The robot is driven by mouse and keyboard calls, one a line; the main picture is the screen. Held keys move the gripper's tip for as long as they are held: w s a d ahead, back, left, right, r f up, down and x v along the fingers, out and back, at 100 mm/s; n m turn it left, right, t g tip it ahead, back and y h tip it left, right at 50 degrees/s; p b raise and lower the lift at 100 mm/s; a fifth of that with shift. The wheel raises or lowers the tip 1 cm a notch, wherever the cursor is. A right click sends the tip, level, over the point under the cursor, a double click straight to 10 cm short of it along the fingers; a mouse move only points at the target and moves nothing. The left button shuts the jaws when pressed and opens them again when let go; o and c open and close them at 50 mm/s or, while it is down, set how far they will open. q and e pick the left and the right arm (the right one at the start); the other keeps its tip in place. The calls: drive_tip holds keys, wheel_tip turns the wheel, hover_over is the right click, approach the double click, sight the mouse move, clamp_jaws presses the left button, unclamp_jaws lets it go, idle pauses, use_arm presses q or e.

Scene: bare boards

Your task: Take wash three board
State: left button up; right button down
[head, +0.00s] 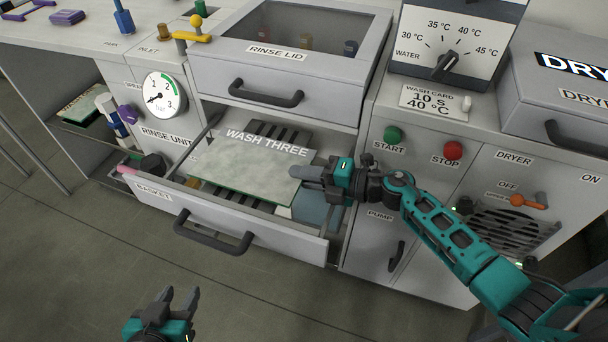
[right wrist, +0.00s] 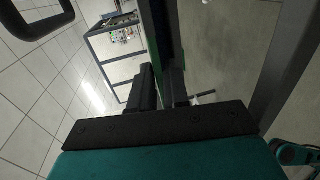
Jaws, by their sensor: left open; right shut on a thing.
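The wash three board (head: 248,160) is a grey, flat board lettered WASH THREE in the head view. It lies flat-looking over the open basket drawer (head: 230,217), above the dark slotted rack (head: 277,137). My right gripper (head: 308,174) is shut on the board's right edge. The right wrist view shows its fingers (right wrist: 158,92) close together, with a thin edge between them. I cannot tell whether the board still touches the rack. My left gripper (head: 178,300) is open and empty, low in front of the drawer, over the floor.
The rinse lid (head: 295,30) is closed above the drawer. The drawer's handle (head: 212,236) sticks out in front. Start (head: 392,136) and stop (head: 453,150) buttons and the dryer (head: 555,90) stand to the right. Another board (head: 85,103) lies on a left shelf. The floor in front is clear.

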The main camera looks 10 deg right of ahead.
wheel_tip(320, 180, up, 3)
drive_tip(key=p, duration=0.2)
drive_tip(key=shift+f+p, duration=0.2)
drive_tip(key=shift+p, duration=0.2)
drive_tip(key=shift+f, duration=0.1)
